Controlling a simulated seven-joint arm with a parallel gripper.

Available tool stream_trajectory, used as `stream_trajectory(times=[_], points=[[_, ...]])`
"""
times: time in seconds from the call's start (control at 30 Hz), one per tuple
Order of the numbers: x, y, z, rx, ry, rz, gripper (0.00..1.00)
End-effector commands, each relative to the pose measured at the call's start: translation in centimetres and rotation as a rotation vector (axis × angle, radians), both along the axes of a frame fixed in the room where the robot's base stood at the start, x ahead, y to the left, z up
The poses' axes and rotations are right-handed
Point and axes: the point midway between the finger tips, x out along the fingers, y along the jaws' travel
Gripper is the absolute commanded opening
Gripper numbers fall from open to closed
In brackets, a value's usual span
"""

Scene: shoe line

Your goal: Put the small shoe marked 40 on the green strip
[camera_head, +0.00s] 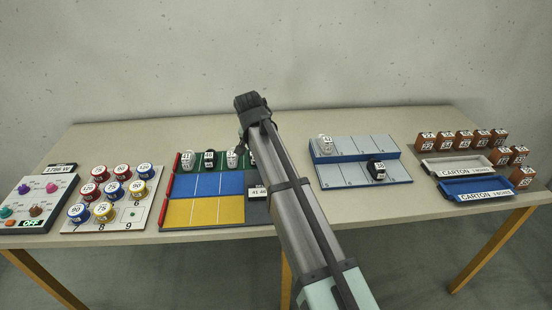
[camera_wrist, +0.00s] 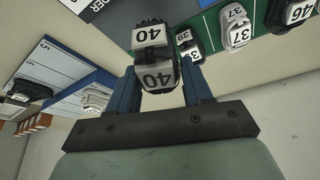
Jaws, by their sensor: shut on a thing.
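A small dark shoe with white 40 labels (camera_wrist: 155,76) is between the fingers of my gripper (camera_wrist: 160,92) in the wrist view. The gripper is shut on it. The green strip (camera_wrist: 208,30) runs along the top right of that view, bearing white shoes and dark shoes, with 37, 39 and 46 readable. I cannot tell whether the held shoe touches anything below it. In the head view, the green strip (camera_head: 220,168) lies along the back of the mat, partly behind my arm. The gripper and held shoe are hidden there.
Blue squares (camera_head: 208,185) and yellow squares (camera_head: 203,211) lie in front of the strip, beside a 41 46 card (camera_head: 258,191). A blue-grey rack (camera_head: 345,150) with a white shoe and a black shoe stands right. Trays, brown blocks, round pots and a control panel stand farther out.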

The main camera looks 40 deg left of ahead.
Motion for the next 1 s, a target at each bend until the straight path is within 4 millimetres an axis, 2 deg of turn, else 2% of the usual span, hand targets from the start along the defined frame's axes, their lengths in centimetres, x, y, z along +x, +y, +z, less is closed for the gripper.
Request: stream_trajectory(times=[0.03, 0.1, 0.3, 0.4, 0.53, 0.7, 1.0], points=[[1.9, -0.3, 0.0, 0.000, 0.000, -0.021, 0.19], [3.9, -0.9, 0.0, 0.000, 0.000, -0.041, 0.19], [8.6, -1.7, 0.1, 0.000, 0.001, -0.057, 0.19], [10.6, -1.2, 0.2, 0.000, 0.001, -0.031, 0.19], [11.3, 1.0, 0.4, 0.001, 0.000, 0.062, 0.19], [11.6, 2.5, 0.7, 0.000, 0.000, 0.194, 0.19], [11.4, 2.9, 0.7, 0.001, 0.000, 0.353, 0.19]])
